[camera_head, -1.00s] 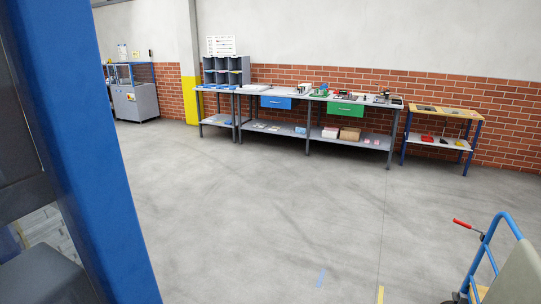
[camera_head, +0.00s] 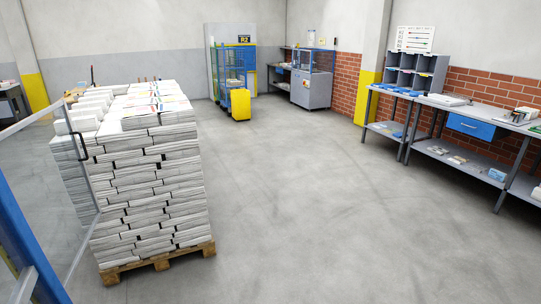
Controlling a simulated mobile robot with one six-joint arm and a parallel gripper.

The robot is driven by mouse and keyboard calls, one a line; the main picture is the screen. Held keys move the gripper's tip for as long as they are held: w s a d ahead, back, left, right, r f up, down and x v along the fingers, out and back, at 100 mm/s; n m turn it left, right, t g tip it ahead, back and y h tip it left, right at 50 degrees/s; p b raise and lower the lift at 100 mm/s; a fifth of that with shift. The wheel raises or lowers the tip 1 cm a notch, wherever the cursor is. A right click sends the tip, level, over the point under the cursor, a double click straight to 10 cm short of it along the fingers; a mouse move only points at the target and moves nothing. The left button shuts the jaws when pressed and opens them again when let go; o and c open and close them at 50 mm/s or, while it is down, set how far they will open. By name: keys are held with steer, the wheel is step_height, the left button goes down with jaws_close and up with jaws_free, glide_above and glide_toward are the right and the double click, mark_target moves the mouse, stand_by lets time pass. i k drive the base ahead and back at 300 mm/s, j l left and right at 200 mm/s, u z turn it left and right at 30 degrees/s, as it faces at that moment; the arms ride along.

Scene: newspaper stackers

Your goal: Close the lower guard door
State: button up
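A clear guard panel with a grey frame and a dark handle (camera_head: 83,147) stands at the left, in front of part of the newspaper stack. It looks like a guard door, but I cannot tell whether it is the lower one. A blue post (camera_head: 28,240) stands at the lower left, beside the panel. The panel appears swung out from the post. My gripper is not in view.
A tall newspaper stack (camera_head: 155,170) on a wooden pallet (camera_head: 160,263) stands close to the panel. A blue cage with a yellow front (camera_head: 240,104) is at the back. Workbenches (camera_head: 440,148) line the right wall. The middle floor is clear.

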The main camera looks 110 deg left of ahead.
mark_target(5, 134)
steer(key=z, duration=3.95)
